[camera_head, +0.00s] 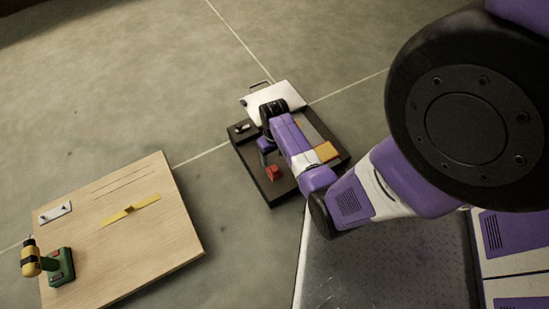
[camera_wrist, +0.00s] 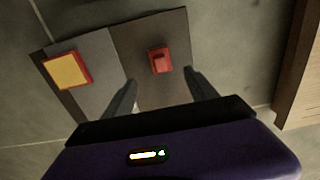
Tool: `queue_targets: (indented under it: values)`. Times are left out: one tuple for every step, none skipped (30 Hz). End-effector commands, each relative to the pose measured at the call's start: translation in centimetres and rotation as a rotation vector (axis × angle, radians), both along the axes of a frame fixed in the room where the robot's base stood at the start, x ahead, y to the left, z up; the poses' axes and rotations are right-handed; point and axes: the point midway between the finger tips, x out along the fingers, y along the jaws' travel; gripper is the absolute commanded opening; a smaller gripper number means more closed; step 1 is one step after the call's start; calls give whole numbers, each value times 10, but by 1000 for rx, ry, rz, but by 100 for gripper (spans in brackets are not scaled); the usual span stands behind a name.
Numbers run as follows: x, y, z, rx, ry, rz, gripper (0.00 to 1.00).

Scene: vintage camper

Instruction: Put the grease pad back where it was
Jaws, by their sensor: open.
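A small red block with a raised grip (camera_wrist: 160,60) sits on the brown half of a low dark board (camera_wrist: 150,95). A flat yellow-orange pad with a red border (camera_wrist: 67,70) lies on the board's grey half. Neither is labelled, so I cannot tell which is the grease pad. In the head view the red block (camera_head: 274,173) and the orange pad (camera_head: 326,151) show on either side of my arm. My gripper (camera_wrist: 160,76) is open and empty above the board, its fingers apart with the red block between and just beyond their tips in the wrist view.
A white panel with a handle (camera_head: 285,93) adjoins the board's far edge. A small dark fitting (camera_head: 242,128) is at its left corner. A wooden board (camera_head: 160,225) at left bears a yellow strip (camera_head: 130,210), a metal plate (camera_head: 55,212) and a drill (camera_head: 60,267). Clear floor lies between boards.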

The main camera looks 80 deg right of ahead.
Motion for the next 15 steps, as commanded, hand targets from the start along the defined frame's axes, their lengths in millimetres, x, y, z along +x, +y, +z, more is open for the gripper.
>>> queue_targets:
  values:
    - [0, 0, 5, 0, 0, 0, 67]
    - [0, 1, 6, -1, 0, 1, 67]
    - [-1, 3, 6, -5, -2, 5, 67]
    - [-1, 5, 5, -12, -4, 11, 67]
    - [-1, 9, 3, -22, -7, 20, 67]
    - [-1, 14, 1, -41, -14, 35, 67]
    - [-2, 20, -1, -60, -22, 50, 67]
    - [-2, 26, -4, -82, -33, 68, 67]
    - [-3, 36, -6, -116, -50, 96, 67]
    - [-3, 44, -7, -144, -67, 120, 67]
    - [-3, 52, -7, -173, -86, 146, 67]
    - [-3, 64, -5, -213, -115, 182, 67]
    - [-3, 72, -3, -243, -139, 208, 67]
    - [-3, 81, 0, -270, -164, 235, 67]
    - [-4, 93, 6, -305, -199, 269, 67]
